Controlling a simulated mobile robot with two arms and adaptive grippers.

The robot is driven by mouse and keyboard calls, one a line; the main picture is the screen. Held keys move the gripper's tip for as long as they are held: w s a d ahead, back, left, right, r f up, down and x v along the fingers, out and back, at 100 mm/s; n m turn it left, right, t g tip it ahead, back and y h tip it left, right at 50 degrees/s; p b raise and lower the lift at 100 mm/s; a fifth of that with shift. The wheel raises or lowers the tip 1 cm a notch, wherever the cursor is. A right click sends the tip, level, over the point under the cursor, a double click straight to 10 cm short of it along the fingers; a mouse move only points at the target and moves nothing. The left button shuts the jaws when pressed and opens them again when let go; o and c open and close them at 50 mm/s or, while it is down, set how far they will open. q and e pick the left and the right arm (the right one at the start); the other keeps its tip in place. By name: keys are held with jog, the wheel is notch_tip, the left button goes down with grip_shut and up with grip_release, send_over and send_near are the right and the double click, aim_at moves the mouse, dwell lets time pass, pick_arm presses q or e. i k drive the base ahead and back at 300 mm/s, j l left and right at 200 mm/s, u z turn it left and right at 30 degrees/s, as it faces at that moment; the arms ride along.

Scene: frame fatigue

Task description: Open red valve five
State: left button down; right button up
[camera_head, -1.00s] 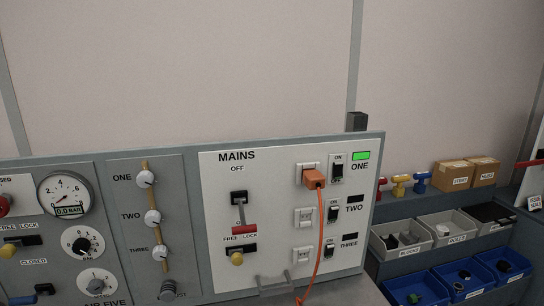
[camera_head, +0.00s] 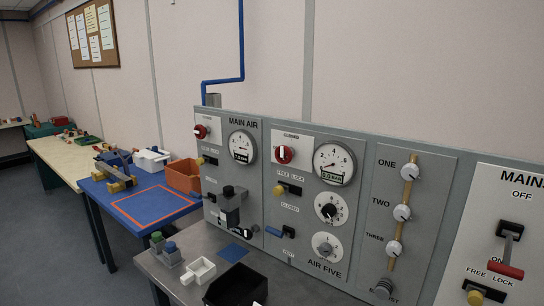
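The red valve knob (camera_head: 284,154) of the AIR FIVE panel is a red disc with a white bar, left of that panel's upper gauge (camera_head: 334,164). Neither of my grippers is in view.
A grey bench (camera_head: 200,239) runs below the panels, with a black bin (camera_head: 236,287), a white tray (camera_head: 198,270) and small blocks. A dark grey fitting (camera_head: 231,204) stands out before the MAIN AIR panel. A blue table (camera_head: 148,202) with an orange bin (camera_head: 184,177) stands left.

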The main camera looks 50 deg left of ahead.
aim_at(281, 151)
jog(key=u, duration=1.4)
jog(key=j, duration=0.4)
